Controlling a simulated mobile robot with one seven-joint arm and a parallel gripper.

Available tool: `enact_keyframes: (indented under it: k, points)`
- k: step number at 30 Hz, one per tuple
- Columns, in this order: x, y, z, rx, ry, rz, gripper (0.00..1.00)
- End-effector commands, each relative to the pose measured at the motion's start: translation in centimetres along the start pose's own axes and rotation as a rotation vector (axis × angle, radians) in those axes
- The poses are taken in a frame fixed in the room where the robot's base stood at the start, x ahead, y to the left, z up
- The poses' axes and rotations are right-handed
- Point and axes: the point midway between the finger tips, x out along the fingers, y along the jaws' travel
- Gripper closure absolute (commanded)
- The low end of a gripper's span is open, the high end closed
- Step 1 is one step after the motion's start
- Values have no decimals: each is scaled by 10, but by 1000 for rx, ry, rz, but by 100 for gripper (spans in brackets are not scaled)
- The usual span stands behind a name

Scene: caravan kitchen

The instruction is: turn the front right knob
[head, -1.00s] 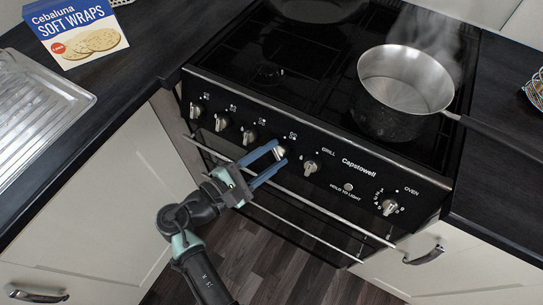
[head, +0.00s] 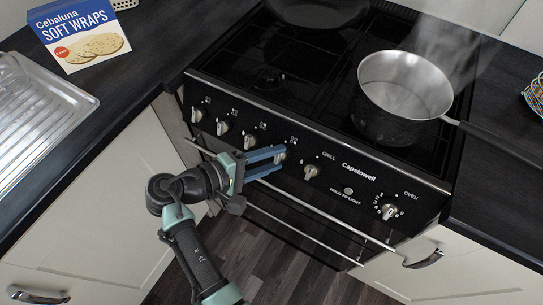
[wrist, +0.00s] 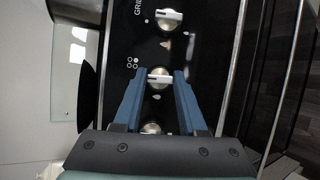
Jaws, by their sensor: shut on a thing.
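The front right knob (head: 281,157) is a silver knob under a small burner-dot mark on the black cooker panel, just left of the grill knob. My gripper (head: 278,155) reaches it from the left with its blue fingers and is shut on it. The fingers hide part of the knob in the head view. In the wrist view the knob (wrist: 159,77) sits between the two fingertips (wrist: 158,76), its bar lying nearly across the picture. How far it is turned I cannot tell.
The grill knob (head: 311,172) is close on the right, another burner knob (head: 250,139) on the left. The oven handle rail (head: 320,213) runs below the panel. A steaming saucepan (head: 403,85) stands on the hob, its handle out to the right. A wraps box (head: 80,35) is on the left counter.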

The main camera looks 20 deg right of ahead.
Motion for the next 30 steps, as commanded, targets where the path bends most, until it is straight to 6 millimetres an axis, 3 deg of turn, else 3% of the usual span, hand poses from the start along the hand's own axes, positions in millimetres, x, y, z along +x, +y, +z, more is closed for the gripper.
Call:
enact_keyframes:
  k: [16, 17, 21, 30]
  points:
    - [0, -1, 0, 20, 1, -11, 100]
    - [0, -1, 0, 20, 1, -11, 54]
    - [0, 0, 0, 20, 1, -11, 29]
    - [-1, 0, 0, 20, 1, -10, 29]
